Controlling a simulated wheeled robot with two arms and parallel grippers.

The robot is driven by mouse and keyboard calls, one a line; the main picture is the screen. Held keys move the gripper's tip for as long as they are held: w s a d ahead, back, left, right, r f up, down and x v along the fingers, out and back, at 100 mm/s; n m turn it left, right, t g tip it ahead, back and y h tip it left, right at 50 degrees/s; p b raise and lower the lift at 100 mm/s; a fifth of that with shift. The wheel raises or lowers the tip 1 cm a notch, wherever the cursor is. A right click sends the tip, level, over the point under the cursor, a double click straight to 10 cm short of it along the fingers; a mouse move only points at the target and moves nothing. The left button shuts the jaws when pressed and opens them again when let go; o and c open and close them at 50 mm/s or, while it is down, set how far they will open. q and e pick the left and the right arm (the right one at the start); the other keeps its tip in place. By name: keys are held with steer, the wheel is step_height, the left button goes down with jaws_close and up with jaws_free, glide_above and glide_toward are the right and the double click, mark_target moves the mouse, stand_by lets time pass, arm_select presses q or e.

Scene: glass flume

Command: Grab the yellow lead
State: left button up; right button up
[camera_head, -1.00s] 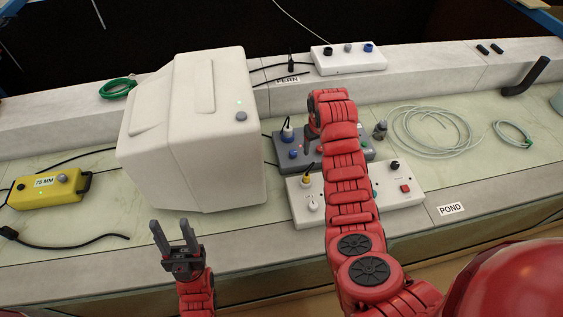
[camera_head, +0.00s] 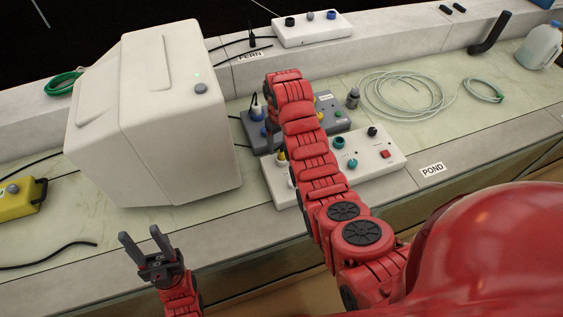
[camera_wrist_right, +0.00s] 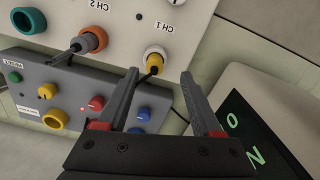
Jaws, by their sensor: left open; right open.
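The yellow lead shows in the right wrist view as a yellow plug (camera_wrist_right: 155,58) with a short dark cable, seated in the CH 1 socket of a white box (camera_wrist_right: 120,12). In the head view the yellow plug (camera_head: 281,156) is partly hidden by my right arm. My right gripper (camera_wrist_right: 160,75) is open; the plug appears between its fingertips, and I cannot tell how far beyond them it is. The right gripper is mostly hidden behind its arm in the head view.
A grey-orange plug (camera_wrist_right: 92,40) sits in CH 2 beside the yellow one. A grey control box (camera_wrist_right: 60,95) with coloured knobs lies close by. A large white case (camera_head: 150,120) stands to the left. Coiled tubing (camera_head: 405,95) lies to the right.

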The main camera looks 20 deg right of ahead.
mark_target(282, 151)
steer(key=shift+f+p, duration=0.25)
steer(key=shift+p, duration=0.25)
steer(key=f, duration=0.1)
steer(key=f+p, duration=0.2)
steer(key=shift+w+d+f, duration=0.25)
steer(key=shift+w+d, duration=0.05)
steer(key=shift+d, duration=0.05)
steer(key=shift+f, duration=0.6)
jaws_close()
